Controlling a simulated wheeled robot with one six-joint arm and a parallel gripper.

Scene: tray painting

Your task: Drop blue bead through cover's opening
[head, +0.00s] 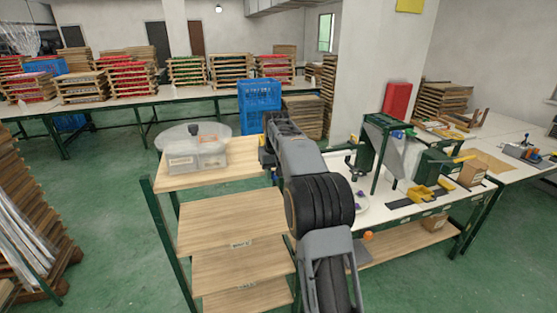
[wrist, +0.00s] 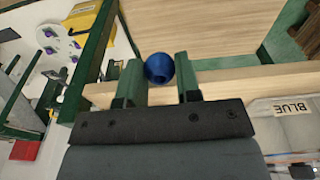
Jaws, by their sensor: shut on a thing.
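A blue bead (wrist: 159,68) sits between the two green fingers of my gripper (wrist: 159,76) in the wrist view. The gripper is shut on it, above a pale wooden surface. In the head view my arm hides the fingers and bead. A clear round cover (head: 172,136) with a dark knob (head: 193,129) lies over clear bins (head: 183,164) on the top shelf, left of my gripper. I cannot make out its opening.
The wooden shelf rack (head: 225,222) stands left of my arm. A white worktable (head: 385,207) with green fixtures and a yellow tray (head: 428,192) is on the right.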

